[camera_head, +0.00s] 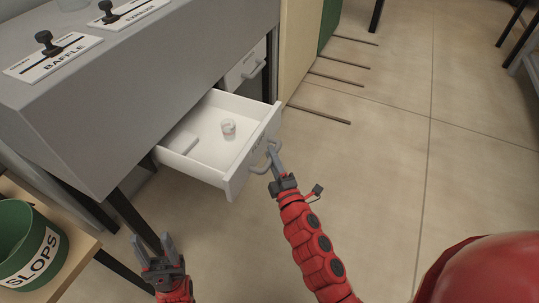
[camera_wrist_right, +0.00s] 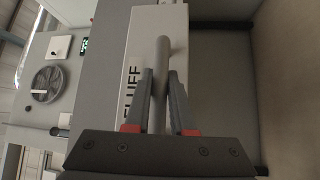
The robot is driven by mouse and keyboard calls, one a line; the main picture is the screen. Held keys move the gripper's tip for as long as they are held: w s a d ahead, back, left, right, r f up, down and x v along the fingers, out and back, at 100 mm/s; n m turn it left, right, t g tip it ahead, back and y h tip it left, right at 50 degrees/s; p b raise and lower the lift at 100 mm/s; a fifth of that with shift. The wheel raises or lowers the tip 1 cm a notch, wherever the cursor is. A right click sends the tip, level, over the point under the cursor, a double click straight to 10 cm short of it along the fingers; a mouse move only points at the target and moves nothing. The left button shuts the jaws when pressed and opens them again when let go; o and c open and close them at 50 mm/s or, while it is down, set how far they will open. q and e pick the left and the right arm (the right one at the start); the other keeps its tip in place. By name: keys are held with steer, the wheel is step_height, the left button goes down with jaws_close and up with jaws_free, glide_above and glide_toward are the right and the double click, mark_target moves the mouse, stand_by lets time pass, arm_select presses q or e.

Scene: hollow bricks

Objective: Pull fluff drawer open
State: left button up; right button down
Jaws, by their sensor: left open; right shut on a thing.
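The fluff drawer (camera_head: 205,143) is a white drawer that stands pulled out from the grey cabinet (camera_head: 150,105). My right gripper (camera_head: 272,160) is shut on the grey bar handle (camera_head: 262,160) on the drawer's front. In the right wrist view, the fingers (camera_wrist_right: 160,100) are on either side of the handle bar (camera_wrist_right: 161,65), and the drawer front (camera_wrist_right: 145,55) with part of its FLUFF label shows behind. My left gripper (camera_head: 155,244) is open and empty, low and left of the drawer.
A second, closed drawer (camera_head: 246,66) with a handle is farther back. A green SLOPS bin (camera_head: 28,240) stands on a wooden table at the lower left. Baffle and Exhaust levers are on the cabinet top. Open tiled floor (camera_head: 400,150) lies to the right.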

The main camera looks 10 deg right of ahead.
steer(key=c, duration=0.8)
jaws_free()
steer(key=shift+o, duration=0.2)
steer(key=s+d+f+b, duration=0.2)
steer(key=s, duration=1.5)
steer(key=shift+d+f+b, duration=0.15)
steer(key=shift+d+b, duration=0.1)
steer(key=shift+b, duration=0.1)
